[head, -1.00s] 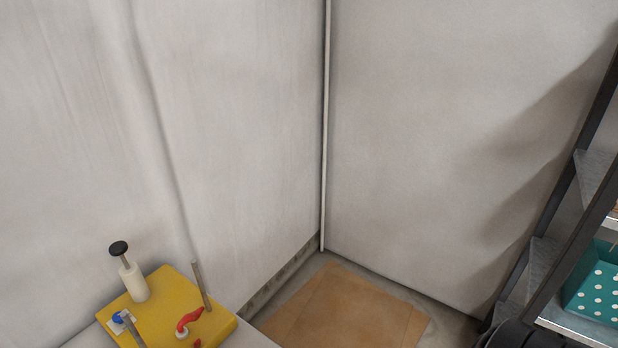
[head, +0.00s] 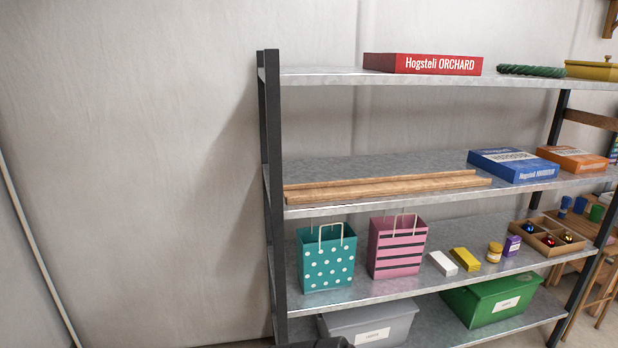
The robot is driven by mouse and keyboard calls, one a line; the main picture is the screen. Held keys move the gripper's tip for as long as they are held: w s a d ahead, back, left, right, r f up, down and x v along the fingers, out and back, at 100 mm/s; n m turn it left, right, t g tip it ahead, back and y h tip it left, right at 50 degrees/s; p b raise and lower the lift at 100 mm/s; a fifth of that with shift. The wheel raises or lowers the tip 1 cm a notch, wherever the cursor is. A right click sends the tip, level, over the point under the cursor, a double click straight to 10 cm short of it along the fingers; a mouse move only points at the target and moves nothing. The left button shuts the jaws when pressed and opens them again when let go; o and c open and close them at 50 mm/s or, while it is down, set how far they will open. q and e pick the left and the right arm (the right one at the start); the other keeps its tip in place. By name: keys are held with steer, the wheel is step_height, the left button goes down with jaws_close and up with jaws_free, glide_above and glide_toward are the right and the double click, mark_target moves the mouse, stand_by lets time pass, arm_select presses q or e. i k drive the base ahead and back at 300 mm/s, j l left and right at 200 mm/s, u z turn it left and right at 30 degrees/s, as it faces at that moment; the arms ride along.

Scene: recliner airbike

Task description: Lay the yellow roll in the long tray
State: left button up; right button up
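A long, narrow wooden piece (head: 385,188) with raised long edges, which looks like the long tray, lies on the second shelf from the top, toward its left end. I see nothing lying in it, though its inside is mostly hidden by the low angle. I cannot make out a yellow roll in this view.
A metal shelf rack (head: 272,150) fills the middle and right. It holds a red box (head: 436,64), a green twisted roll (head: 530,71), a blue box (head: 513,165), a teal bag (head: 326,258), a pink bag (head: 397,246) and a small yellow block (head: 466,259). Bare wall stands left.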

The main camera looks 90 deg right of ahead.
mark_target(395, 191)
steer(key=k+l, duration=0.35)
steer(key=k, duration=0.2)
steer(key=k+l+z, duration=0.1)
steer(key=k+l, duration=0.25)
steer(key=k, duration=0.25)
steer(key=k+l, duration=0.4)
steer(key=k, duration=0.15)
steer(key=k+l+z, duration=0.15)
steer(key=z, duration=1.85)
